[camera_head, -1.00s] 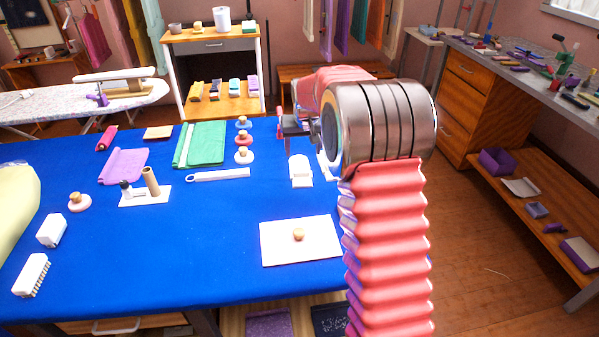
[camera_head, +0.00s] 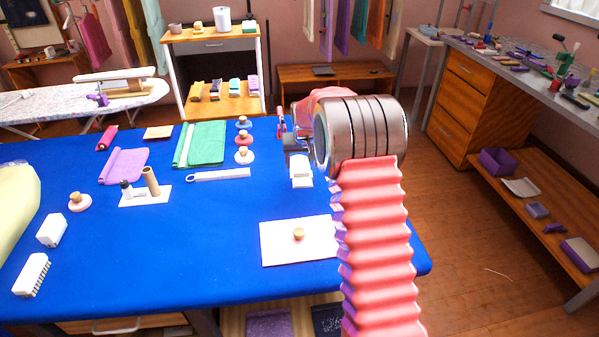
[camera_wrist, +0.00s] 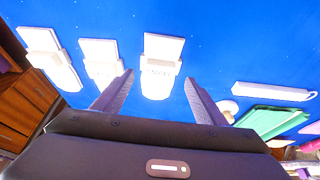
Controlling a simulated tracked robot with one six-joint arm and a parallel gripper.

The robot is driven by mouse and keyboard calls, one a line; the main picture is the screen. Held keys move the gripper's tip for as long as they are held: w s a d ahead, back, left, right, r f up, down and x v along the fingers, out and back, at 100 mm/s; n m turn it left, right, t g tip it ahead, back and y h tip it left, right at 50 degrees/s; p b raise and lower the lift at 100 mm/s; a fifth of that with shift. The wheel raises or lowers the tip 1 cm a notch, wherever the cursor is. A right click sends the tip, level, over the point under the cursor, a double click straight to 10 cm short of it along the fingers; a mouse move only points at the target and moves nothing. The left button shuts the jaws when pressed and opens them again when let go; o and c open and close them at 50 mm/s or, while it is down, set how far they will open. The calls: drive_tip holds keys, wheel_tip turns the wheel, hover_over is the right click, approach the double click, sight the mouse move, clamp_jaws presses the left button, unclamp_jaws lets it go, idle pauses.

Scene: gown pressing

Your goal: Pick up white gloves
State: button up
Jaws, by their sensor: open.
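A flat white pair of gloves (camera_wrist: 161,68) with a band across it lies on the blue table. In the wrist view it shows ahead of and between my fingertips, with small lettering on the band that I cannot read. It also shows in the head view (camera_head: 301,172), just below my gripper (camera_head: 293,140). My gripper (camera_wrist: 158,79) is open and empty, its two dark fingers apart on either side of the gloves' near end. I cannot tell the exact height above them. My wrist and arm partly hide this area in the head view.
Two similar white banded items (camera_wrist: 101,60) (camera_wrist: 50,60) lie to the left in the wrist view. A white strip-like tool (camera_wrist: 273,91) and a green folded cloth (camera_wrist: 268,120) lie to the right.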

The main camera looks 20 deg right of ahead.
sight(301, 171)
drive_tip(key=shift+x, duration=2.6)
drive_tip(key=shift+s, duration=0.15)
drive_tip(key=shift+c, duration=0.5)
drive_tip(key=c, duration=0.6)
